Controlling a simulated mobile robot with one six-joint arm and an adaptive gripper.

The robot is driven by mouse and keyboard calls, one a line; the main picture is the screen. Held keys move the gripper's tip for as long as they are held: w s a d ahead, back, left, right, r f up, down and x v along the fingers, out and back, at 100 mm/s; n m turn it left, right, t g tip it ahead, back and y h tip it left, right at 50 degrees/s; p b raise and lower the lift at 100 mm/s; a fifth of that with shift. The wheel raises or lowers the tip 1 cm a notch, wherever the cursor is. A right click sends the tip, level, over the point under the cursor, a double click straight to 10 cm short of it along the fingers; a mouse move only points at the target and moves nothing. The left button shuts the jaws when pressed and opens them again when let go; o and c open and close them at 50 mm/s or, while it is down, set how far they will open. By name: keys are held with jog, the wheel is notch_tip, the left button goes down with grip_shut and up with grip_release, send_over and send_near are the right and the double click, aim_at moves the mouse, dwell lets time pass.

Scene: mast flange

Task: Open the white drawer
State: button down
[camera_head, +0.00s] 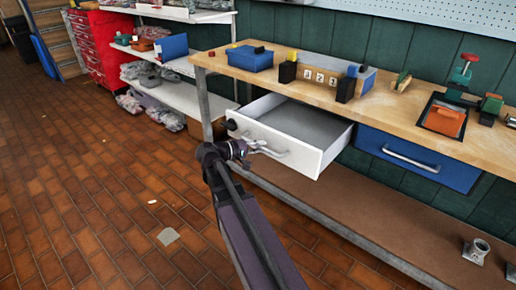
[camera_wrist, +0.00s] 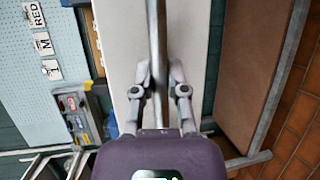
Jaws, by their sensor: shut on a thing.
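The white drawer (camera_head: 302,160) stands pulled out from under the wooden workbench, and its grey inside shows from above. It looks empty where I can see in. My gripper (camera_head: 258,147) is at the drawer's front and shut on its metal handle (camera_wrist: 157,35). In the wrist view the handle bar runs between my two fingers (camera_wrist: 160,78), with the white drawer front (camera_wrist: 195,40) behind it. My wrist hides part of the front's left end in the head view.
A closed blue drawer (camera_head: 418,160) with a silver handle sits to the right. The workbench top (camera_head: 385,95) carries blocks and fixtures. A lower brown shelf (camera_head: 345,215) runs beneath. White shelves (camera_head: 178,97) and a red cabinet (camera_head: 92,48) stand left. The tiled floor (camera_head: 90,190) is mostly clear.

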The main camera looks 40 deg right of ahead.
jog(key=shift+s, duration=0.1)
jog(key=c, duration=0.6)
grip_release()
jog(key=shift+c, duration=0.2)
jog(key=shift+a, duration=0.1)
